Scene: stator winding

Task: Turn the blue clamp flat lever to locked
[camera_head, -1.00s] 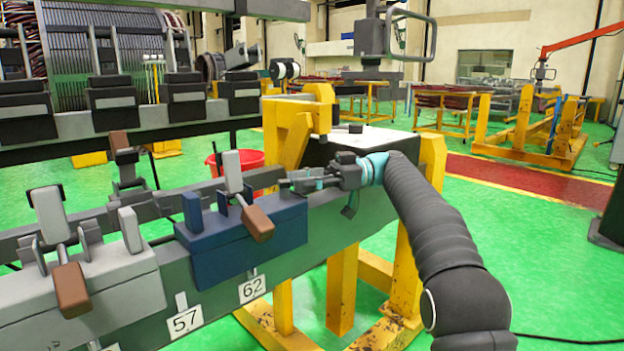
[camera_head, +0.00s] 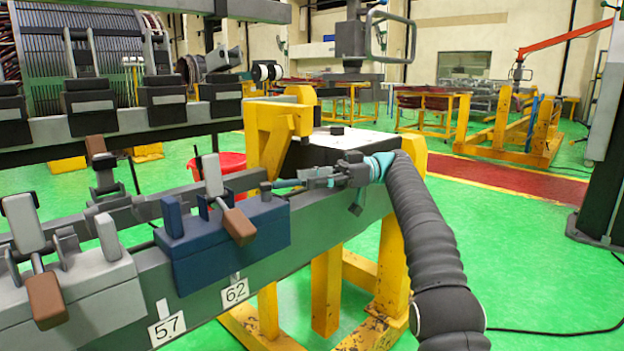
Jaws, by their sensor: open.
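The blue clamp (camera_head: 228,252) sits on the grey beam, above the tag marked 62. A pale grey flat lever (camera_head: 212,176) stands nearly upright on it. A brown-ended lever (camera_head: 239,227) slopes down over its front face, and a blue upright tab (camera_head: 172,217) stands at its left end. My gripper (camera_head: 284,184) is open and empty. It points left, just above and behind the clamp's right end, at about the height of the flat lever. A gap shows between the fingertips and the lever. The fingers are small here, and their depth relative to the lever is unclear.
A grey clamp (camera_head: 75,285) with similar levers stands to the left on the beam (camera_head: 190,300). Dark clamps (camera_head: 88,105) line the rear beam. A yellow stand (camera_head: 278,140) rises behind my gripper. A red bucket (camera_head: 222,165) stands on the green floor behind.

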